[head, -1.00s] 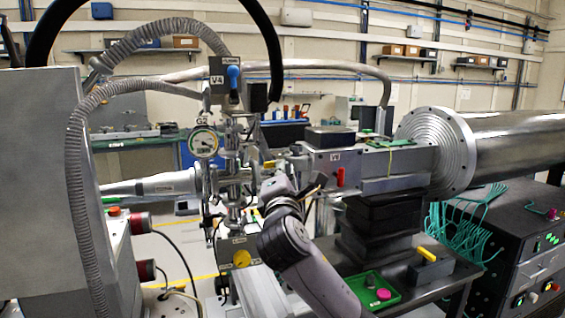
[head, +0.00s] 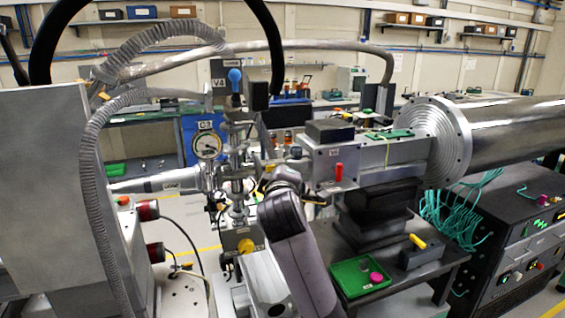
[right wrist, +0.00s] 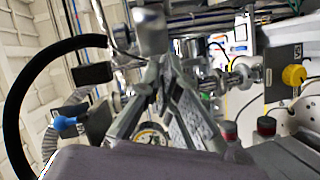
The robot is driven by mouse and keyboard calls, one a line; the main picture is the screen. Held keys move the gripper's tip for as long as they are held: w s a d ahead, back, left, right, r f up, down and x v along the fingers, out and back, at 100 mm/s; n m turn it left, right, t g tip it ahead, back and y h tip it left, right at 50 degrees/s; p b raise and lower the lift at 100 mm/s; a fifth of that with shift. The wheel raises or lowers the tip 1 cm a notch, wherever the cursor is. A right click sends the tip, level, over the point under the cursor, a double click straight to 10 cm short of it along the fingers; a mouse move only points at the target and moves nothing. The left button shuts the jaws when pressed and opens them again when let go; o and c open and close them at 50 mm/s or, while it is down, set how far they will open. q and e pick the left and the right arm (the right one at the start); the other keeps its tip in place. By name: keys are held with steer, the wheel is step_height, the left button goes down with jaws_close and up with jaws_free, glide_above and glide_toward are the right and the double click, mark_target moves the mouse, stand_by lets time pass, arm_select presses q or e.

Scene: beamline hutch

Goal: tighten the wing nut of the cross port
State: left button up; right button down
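The steel vacuum cross (head: 238,187) stands left of centre in the head view, among stacked flanges and clamps. I cannot make out its wing nut. My right gripper (head: 268,178) is just right of the cross, with my forearm hiding part of that side. In the right wrist view my right gripper (right wrist: 165,68) has two grey fingers that converge toward metal fittings. I cannot tell whether the tips are closed or touch anything. A bright metal cylinder (right wrist: 150,32) shows beyond the tips. My left gripper is not in view.
A dial gauge (head: 207,146) hangs left of the cross, and a blue-handled valve (head: 235,78) stands above. A yellow knob (head: 245,246) is below. A grey valve box with a red handle (head: 339,172) is close right. A green tray (head: 350,282) lies on the black table. Hoses arch overhead.

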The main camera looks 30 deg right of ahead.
steer(key=shift+f+m+g+y+p, duration=0.1)
steer(key=shift+m+g+y+p, duration=0.3)
steer(key=shift+m+p, duration=0.65)
steer(key=c, duration=1.8)
jaws_free()
steer(key=shift+c, duration=0.2)
steer(key=v, duration=1.2)
steer(key=shift+d, duration=0.15)
steer(key=shift+s, duration=0.1)
